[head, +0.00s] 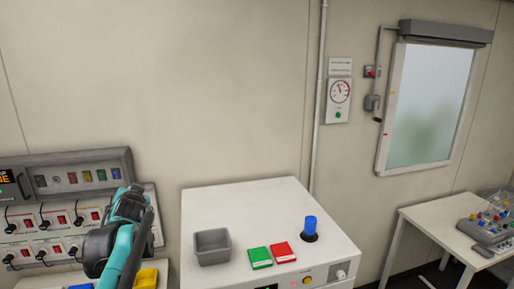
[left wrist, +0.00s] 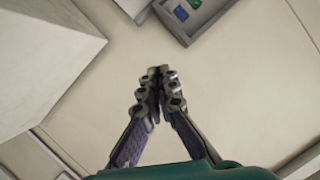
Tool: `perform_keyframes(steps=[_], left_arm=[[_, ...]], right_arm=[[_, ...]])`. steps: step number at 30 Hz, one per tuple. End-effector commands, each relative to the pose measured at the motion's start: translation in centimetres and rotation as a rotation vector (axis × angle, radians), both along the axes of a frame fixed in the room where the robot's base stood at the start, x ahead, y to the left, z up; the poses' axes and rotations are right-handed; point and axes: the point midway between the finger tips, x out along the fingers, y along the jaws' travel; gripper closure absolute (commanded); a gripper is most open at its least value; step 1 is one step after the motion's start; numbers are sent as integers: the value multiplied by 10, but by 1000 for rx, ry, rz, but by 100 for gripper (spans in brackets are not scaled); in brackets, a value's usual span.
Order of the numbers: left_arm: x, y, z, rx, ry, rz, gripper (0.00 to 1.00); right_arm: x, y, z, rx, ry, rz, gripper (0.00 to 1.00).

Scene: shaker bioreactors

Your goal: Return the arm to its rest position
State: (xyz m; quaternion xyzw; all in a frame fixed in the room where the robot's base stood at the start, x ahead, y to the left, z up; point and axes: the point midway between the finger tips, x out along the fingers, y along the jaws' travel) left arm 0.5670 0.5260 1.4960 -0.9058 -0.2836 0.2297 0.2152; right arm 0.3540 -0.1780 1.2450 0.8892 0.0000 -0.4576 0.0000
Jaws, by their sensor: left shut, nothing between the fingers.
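My left gripper (left wrist: 159,72) shows in the left wrist view with its fingertips together and nothing between them. The fingers point at a plain pale surface, with no object touching them. In the head view my left arm comes up from the bottom left, and its dark end is in front of the wall panel of switches (head: 28,222). The fingers cannot be made out clearly there. My right gripper is in neither view.
A white cabinet (head: 225,205) stands right of my left arm. A white table (head: 425,217) stands at the far right.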

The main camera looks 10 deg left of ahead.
Motion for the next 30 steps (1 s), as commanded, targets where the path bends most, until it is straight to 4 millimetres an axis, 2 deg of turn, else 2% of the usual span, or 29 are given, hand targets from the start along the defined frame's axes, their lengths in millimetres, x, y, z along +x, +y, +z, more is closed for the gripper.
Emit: perform_keyframes(steps=[1, 6, 9, 12, 15, 22, 24, 30], left_arm=[[-11, -40, -18, -63, 18, -27, 100], [-57, -150, -85, -273, 108, -103, 100], [-92, -208, -127, -382, 175, -153, 100], [-125, -253, -164, -472, 244, -198, 100], [-156, -290, -196, -544, 308, -241, 100], [-220, -353, -259, -669, 446, -328, 100], [-215, -349, -280, -665, 438, -319, 100], [-214, -348, -331, -664, 435, -318, 100]], right_arm=[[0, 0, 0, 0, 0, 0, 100], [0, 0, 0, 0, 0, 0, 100], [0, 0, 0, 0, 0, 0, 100], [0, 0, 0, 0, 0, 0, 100], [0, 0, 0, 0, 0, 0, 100], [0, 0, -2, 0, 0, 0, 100], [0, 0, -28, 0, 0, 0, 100], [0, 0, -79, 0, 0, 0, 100]])
